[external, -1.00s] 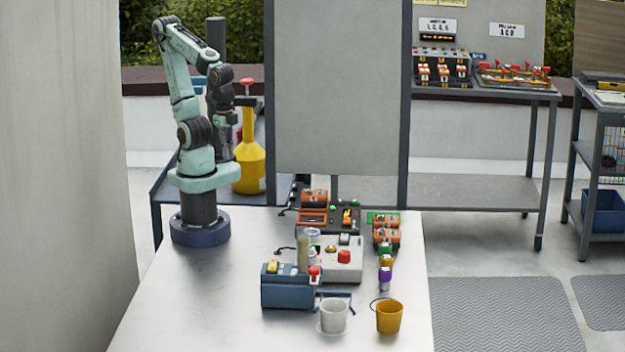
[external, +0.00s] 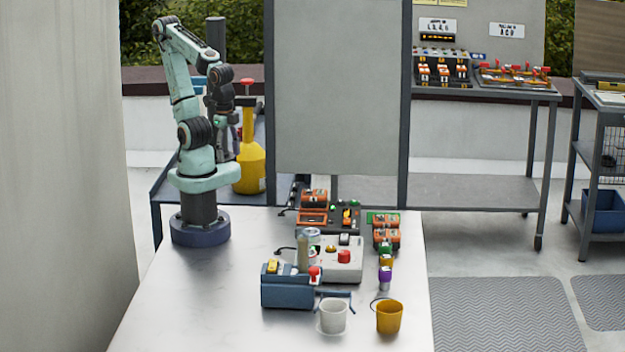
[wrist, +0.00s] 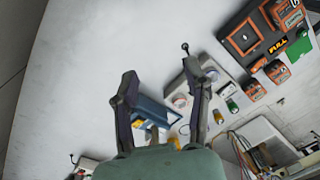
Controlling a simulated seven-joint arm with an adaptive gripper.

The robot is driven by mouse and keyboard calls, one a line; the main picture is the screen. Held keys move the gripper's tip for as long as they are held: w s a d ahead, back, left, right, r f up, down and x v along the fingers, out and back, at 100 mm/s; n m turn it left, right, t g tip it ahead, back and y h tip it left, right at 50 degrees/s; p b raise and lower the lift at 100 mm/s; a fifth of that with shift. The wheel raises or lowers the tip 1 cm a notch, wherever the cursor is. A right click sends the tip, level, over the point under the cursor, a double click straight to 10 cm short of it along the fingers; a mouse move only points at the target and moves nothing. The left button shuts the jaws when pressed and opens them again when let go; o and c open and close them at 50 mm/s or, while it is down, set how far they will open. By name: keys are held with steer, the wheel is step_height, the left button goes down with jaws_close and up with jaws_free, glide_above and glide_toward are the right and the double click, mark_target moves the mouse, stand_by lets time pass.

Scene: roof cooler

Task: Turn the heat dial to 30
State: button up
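A light grey control box (external: 326,272) stands on the white table in the external view. It carries a red knob (external: 344,256) and a small pale round part with a yellow mark (external: 330,249). I cannot read any dial marking or tell which part is the heat dial. In the wrist view the grey box (wrist: 222,77) is partly hidden behind the right finger. My gripper (wrist: 163,82) is open and empty, its two fingers wide apart. In the external view my gripper (external: 228,150) hangs close to my arm, up and left of the box and well apart from it.
A blue box (external: 287,291) with upright items stands in front of the grey box. A white cup (external: 333,316) and an orange cup (external: 389,317) are near the front. A dark panel with orange parts (external: 342,220) lies behind. The table's left half (external: 205,300) is clear.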

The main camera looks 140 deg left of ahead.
steer(key=w+r+n+t, duration=0.35)
steer(key=w+r, duration=0.25)
steer(key=w, duration=0.6)
steer(key=n+g+h, duration=0.1)
steer(key=n+g, duration=0.2)
steer(key=n, duration=0.3)
glide_above(344, 252)
steer(key=shift+m, duration=0.25)
steer(key=f, duration=2)
steer(key=shift+s+a, duration=0.15)
steer(key=shift+s, duration=0.05)
step_height(344, 252, down, 6)
steer(key=shift+w+r, duration=0.1)
steer(key=shift+w, duration=0.05)
jaws_close()
